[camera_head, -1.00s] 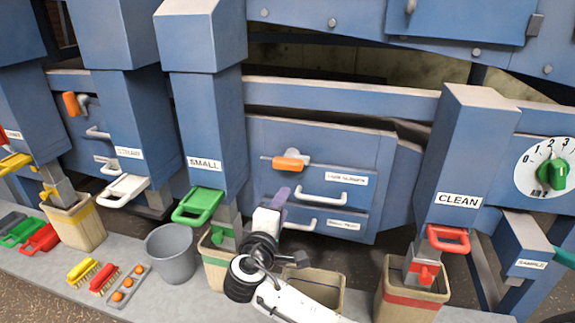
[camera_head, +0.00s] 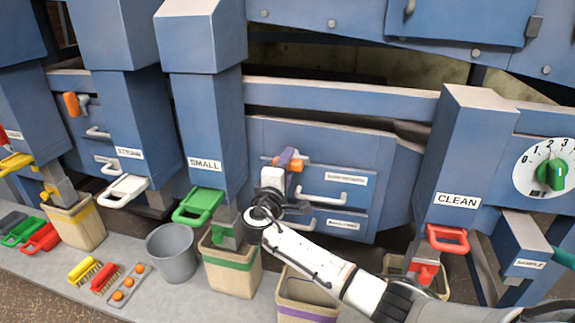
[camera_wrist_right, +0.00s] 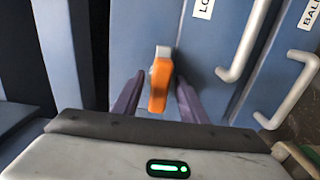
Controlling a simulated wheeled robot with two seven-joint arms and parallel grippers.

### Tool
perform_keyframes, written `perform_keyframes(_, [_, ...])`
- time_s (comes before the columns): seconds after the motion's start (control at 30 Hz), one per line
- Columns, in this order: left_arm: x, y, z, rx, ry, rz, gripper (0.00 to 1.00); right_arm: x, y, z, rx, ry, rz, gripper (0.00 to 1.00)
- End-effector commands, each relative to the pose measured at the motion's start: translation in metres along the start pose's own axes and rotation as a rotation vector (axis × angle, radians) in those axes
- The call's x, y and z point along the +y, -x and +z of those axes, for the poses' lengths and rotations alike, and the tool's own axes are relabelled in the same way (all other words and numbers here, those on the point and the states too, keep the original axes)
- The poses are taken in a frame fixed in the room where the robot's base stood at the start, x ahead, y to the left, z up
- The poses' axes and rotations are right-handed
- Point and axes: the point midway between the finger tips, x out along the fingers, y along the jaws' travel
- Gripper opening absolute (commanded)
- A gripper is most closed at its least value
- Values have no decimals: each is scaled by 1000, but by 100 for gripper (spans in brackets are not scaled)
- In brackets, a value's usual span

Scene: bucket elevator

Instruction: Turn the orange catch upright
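The orange catch (camera_head: 299,165) sits on the blue panel between the SMALL and CLEAN chutes, lying level, partly hidden by my right gripper (camera_head: 286,157). In the right wrist view the catch (camera_wrist_right: 159,82) is an orange handle on a grey mount, between the two purple fingers of my right gripper (camera_wrist_right: 157,98). The fingers are open, with a gap on each side of the catch; I cannot tell how deep it lies between them. My left gripper is not in view.
A second orange catch (camera_head: 72,104) stands upright on the left panel. White drawer handles (camera_head: 350,199) sit right of and below the near catch. Buckets stand on the ledge below: a grey one (camera_head: 172,255), a green-banded one (camera_head: 232,279) and a purple-banded one (camera_head: 308,298).

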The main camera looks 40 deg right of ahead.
Motion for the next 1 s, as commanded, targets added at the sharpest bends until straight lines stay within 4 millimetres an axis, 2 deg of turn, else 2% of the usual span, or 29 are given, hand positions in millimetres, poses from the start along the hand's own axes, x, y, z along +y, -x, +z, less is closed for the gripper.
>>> perform_keyframes(0.2, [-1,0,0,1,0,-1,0,0,0,0,0,-1,0,37])
perform_keyframes(0.43, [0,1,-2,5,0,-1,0,0,0,0,0,-1,-1,0])
perform_keyframes(0.77, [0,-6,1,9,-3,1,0,-3,1,-1,2,-46,-1,0])
perform_keyframes(1.0, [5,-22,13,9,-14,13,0,-7,1,-1,1,-190,-1,0])
